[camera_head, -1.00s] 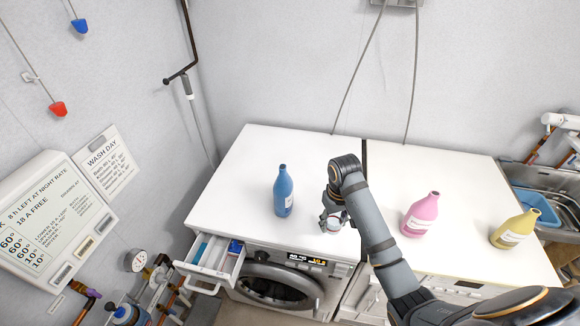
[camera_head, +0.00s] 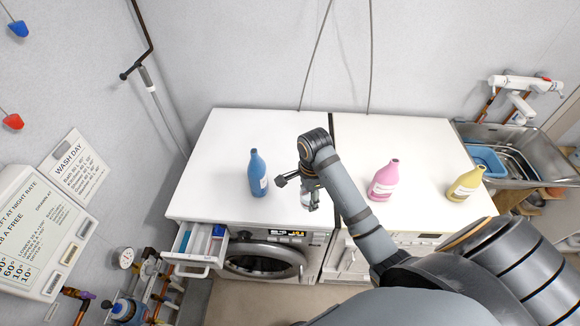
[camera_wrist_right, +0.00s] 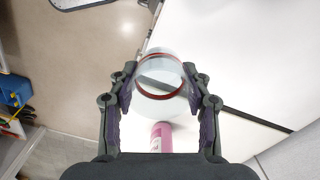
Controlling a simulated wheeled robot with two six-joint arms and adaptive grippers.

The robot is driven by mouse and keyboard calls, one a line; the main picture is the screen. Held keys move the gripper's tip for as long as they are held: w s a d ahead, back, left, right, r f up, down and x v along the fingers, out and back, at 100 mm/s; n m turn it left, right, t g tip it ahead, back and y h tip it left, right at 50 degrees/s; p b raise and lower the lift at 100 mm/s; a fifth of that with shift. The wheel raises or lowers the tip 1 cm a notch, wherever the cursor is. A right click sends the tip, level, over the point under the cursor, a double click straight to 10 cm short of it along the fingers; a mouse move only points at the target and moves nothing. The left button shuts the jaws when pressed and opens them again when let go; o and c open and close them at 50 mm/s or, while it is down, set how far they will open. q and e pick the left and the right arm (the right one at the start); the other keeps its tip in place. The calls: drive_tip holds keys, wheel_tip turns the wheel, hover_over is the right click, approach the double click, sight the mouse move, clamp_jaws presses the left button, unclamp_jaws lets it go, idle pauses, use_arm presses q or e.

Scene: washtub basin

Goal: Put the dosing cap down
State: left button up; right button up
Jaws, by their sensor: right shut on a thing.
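The dosing cap (camera_wrist_right: 160,76) is a clear, round cup with a red ring, seen in the right wrist view between my right gripper's fingers. My right gripper (camera_wrist_right: 160,95) is shut on it. In the head view, my right gripper (camera_head: 311,204) is by the front edge of the white top (camera_head: 225,135), right of the blue bottle (camera_head: 257,177). The cap is small and partly hidden there. I cannot tell whether it touches the top. My left gripper is in neither current view.
A pink bottle (camera_head: 383,182) and a yellow bottle (camera_head: 465,185) stand right of my right arm. The detergent drawer (camera_head: 193,246) is pulled out at the front left. The sink (camera_head: 510,150) is at the far right. The top behind the blue bottle is clear.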

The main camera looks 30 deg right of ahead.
drive_tip(key=w+d+f+b, duration=0.1)
drive_tip(key=w+f+b, duration=0.1)
drive_tip(key=b, duration=0.1)
drive_tip(key=w+d+f+b, duration=0.2)
drive_tip(key=w+f+b, duration=0.1)
drive_tip(key=w+d+f+b, duration=0.1)
drive_tip(key=w+f+b, duration=0.1)
drive_tip(key=b, duration=0.1)
drive_tip(key=shift+w+d+f, duration=0.25)
drive_tip(key=shift+w+f, duration=0.1)
drive_tip(key=shift+w, duration=0.05)
drive_tip(key=shift+w+d, duration=0.1)
drive_tip(key=shift+w, duration=0.05)
use_arm(q)
wheel_tip(320, 180, down, 11)
use_arm(e)
drive_tip(key=shift+w+d+f+b, duration=0.15)
drive_tip(key=shift+f+b, duration=0.1)
drive_tip(key=shift+b, duration=0.3)
drive_tip(key=f, duration=0.1)
drive_tip(key=f+b, duration=0.2)
drive_tip(key=shift+w+d+f, duration=0.1)
drive_tip(key=shift+w+f, duration=0.15)
drive_tip(key=shift+f, duration=0.05)
use_arm(q)
wheel_tip(320, 180, down, 3)
drive_tip(key=shift+w+d, duration=0.1)
use_arm(e)
drive_tip(key=shift+r, duration=0.1)
